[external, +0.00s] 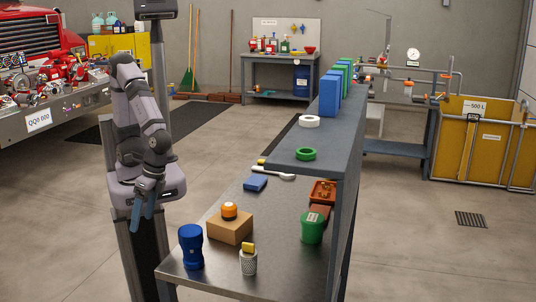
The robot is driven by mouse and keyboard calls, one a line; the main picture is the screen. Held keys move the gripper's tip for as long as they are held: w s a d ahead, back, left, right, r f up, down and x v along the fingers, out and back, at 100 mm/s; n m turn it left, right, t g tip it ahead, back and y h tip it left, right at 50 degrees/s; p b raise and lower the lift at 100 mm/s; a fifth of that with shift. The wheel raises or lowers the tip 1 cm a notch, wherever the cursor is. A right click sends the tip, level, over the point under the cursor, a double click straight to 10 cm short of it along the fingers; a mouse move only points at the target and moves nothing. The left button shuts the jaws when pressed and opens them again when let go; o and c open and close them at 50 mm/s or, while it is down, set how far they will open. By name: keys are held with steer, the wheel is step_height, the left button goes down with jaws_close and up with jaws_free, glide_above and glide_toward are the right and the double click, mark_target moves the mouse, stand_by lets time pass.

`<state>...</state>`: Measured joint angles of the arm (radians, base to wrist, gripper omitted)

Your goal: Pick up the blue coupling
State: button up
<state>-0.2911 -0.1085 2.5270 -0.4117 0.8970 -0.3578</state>
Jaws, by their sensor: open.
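The blue coupling (190,248) looks like the dark blue, waisted cylinder standing upright at the near left corner of the metal workbench (207,278). My gripper (142,222) has blue fingers that point down. It hangs left of the coupling in the picture, beyond the bench's left edge, apart from the coupling. The fingers are open and nothing shows between them.
A cardboard box (229,228) with an orange-topped item (230,210) stands beside the coupling. A knurled metal cylinder (248,261) and a green canister (312,228) stand to the right. A grey raised shelf (285,150) overhangs the bench's right side.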

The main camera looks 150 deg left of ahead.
mark_target(191, 227)
steer(key=w+a+r+n+t+h+b, duration=0.2)
steer(key=w+a+r+n+t, duration=0.3)
steer(key=n, duration=0.6)
steer(key=w+a+r+n+t+h+b, duration=0.25)
steer(key=w+r+n+t, duration=0.3)
steer(key=w+n, duration=0.4)
steer(key=a+f+y+b, duration=0.1)
steer(key=f, duration=0.1)
steer(key=w+a+f+n+t+y+b, duration=0.1)
steer(key=f+b, duration=0.1)
steer(key=f, duration=0.1)
steer(key=w+a+f+n+t+y+b, duration=0.1)
steer(key=f+b, duration=0.1)
steer(key=f, duration=0.1)
steer(key=shift+w+a+f+t+y, duration=0.1)
steer(key=shift+a+t+y, duration=0.15)
steer(key=shift+a+y, duration=0.1)
steer(key=shift+w+f+b, duration=0.15)
steer(key=shift+f+b, duration=0.15)
steer(key=shift+f, duration=0.05)
steer(key=shift+w+d+r+m+y, duration=0.1)
steer(key=shift+w+d+m+y, duration=0.1)
steer(key=shift+m+y, duration=0.3)
steer(key=shift+w, duration=0.1)
steer(key=shift+x, duration=0.95)
steer(key=shift+w, duration=0.15)
